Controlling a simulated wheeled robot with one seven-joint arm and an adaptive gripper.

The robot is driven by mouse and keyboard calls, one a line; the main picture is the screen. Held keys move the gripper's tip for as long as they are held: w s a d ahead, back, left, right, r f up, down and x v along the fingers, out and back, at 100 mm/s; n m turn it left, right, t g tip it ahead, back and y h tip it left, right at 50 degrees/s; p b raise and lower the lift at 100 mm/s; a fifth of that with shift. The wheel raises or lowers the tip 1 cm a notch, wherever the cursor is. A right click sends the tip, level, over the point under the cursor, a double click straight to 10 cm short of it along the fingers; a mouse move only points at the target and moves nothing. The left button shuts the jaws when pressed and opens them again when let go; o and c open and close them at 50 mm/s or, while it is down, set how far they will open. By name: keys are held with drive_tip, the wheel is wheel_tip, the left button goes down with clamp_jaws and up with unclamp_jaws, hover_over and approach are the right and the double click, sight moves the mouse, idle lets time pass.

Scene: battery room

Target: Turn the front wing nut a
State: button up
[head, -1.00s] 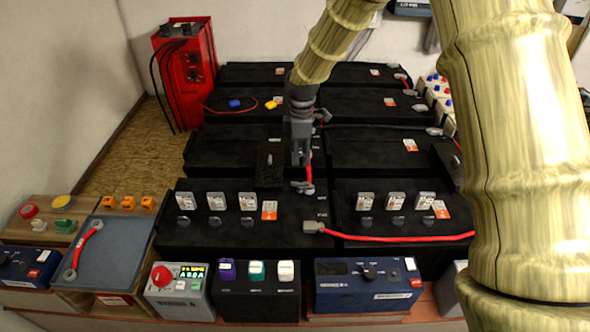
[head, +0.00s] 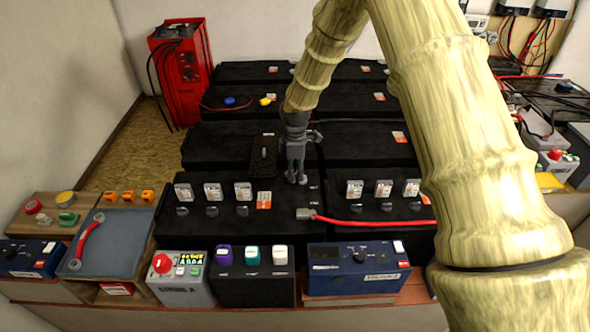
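My gripper (head: 297,176) points down over the near edge of the second-nearest battery row, by the gap between the left and right batteries. Its fingertips are small and dark here, and I cannot tell whether they are apart or closed. The front wing nut cannot be made out; the spot under the fingertips is hidden by the gripper. A grey piece (head: 315,135) shows just behind and right of the gripper. A grey cable lug (head: 305,214) with a red cable (head: 370,223) lies on the front batteries, nearer than the gripper and apart from it.
A black block (head: 264,155) stands close left of the gripper. Front batteries carry upright grey-white tags and dark knobs (head: 212,211). Along the front edge are a grey box with a red button (head: 178,279), coloured switches (head: 252,256) and a blue meter (head: 358,268). A red charger (head: 180,75) stands back left.

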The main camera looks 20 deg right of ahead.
drive_tip(key=shift+w+f, duration=0.3)
drive_tip(key=shift+f, duration=0.15)
drive_tip(key=shift+w+f, duration=0.1)
drive_tip(key=shift+w, duration=0.05)
drive_tip(key=shift+c, duration=1)
drive_tip(key=shift+r, duration=0.2)
clamp_jaws()
